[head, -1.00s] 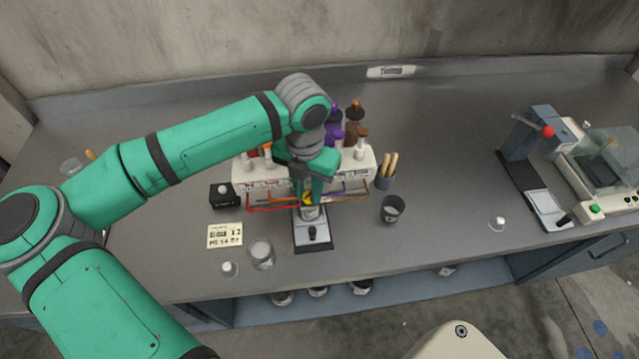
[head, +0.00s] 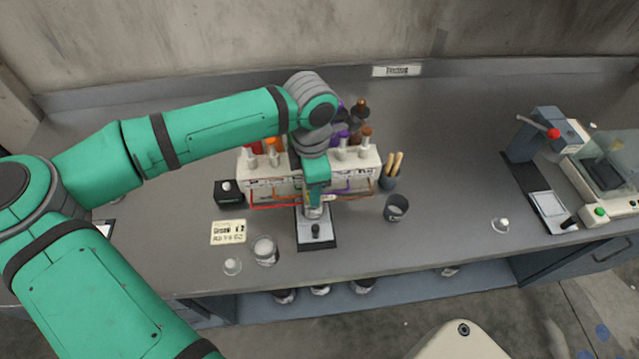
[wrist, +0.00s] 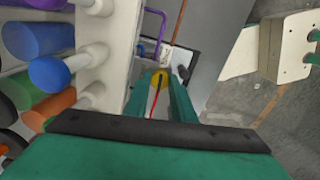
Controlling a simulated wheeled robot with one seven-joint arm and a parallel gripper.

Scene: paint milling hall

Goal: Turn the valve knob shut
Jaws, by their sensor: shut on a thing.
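The yellow valve knob (wrist: 160,77) with a dark pointer line shows in the wrist view, at the front of the white paint dispenser (head: 270,183). My gripper (wrist: 161,88) has one finger on each side of the knob and is shut on it. In the head view my gripper (head: 314,203) reaches down at the dispenser's front, and its fingers and wrist hide the knob. A dark-edged scale (head: 318,240) stands on the bench just below and in front of it. The cup on the scale is mostly hidden by my gripper.
Coloured bottles stand on the dispenser, with thin coloured pipes along its front. A glass jar (head: 265,250), a label card (head: 228,232) and a dark box (head: 228,193) lie to the left. A dark cup (head: 396,208) stands right.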

